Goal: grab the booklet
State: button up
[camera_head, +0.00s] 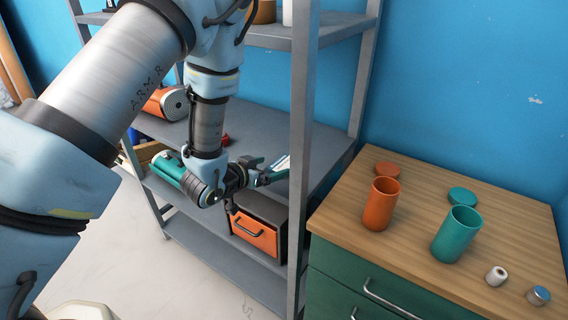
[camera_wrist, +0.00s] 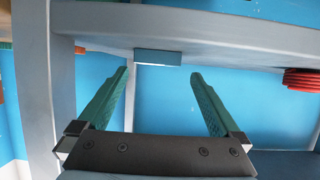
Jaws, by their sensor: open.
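The booklet appears as a thin, pale blue-and-white flat thing (camera_head: 281,164) at the edge of the middle shelf (camera_head: 325,165) in the head view. In the wrist view, a blue-and-white edge (camera_wrist: 158,57), probably the booklet's, shows against the grey shelf, just beyond the fingertips and between them in the picture. My gripper (camera_head: 268,174) is at the shelf's front, close to the booklet. In the wrist view my gripper (camera_wrist: 159,75) has its two green fingers spread, with nothing between them. I cannot tell whether they touch the booklet. Most of the booklet is hidden.
Grey rack posts (camera_head: 300,120) stand close to my arm. A black box with an orange drawer (camera_head: 255,238) sits below. A green cylinder (camera_head: 167,168) lies left of my gripper. A wooden-topped cabinet (camera_head: 410,265) at right holds orange (camera_head: 381,205) and teal cups (camera_head: 455,236).

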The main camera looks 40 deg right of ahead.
aim_at(283, 164)
jog(key=p+x, duration=0.1)
jog(key=x, duration=0.1)
jog(key=p+x, duration=0.1)
jog(key=x, duration=0.1)
jog(key=shift+s+d+r, duration=0.1)
jog(key=shift+s+d, duration=0.05)
jog(key=shift+s, duration=0.05)
jog(key=shift+d, duration=0.2)
jog(key=shift+f, duration=0.25)
jog(key=shift+c, duration=0.2)
jog(key=c, duration=1.3)
jog(key=shift+r, duration=0.1)
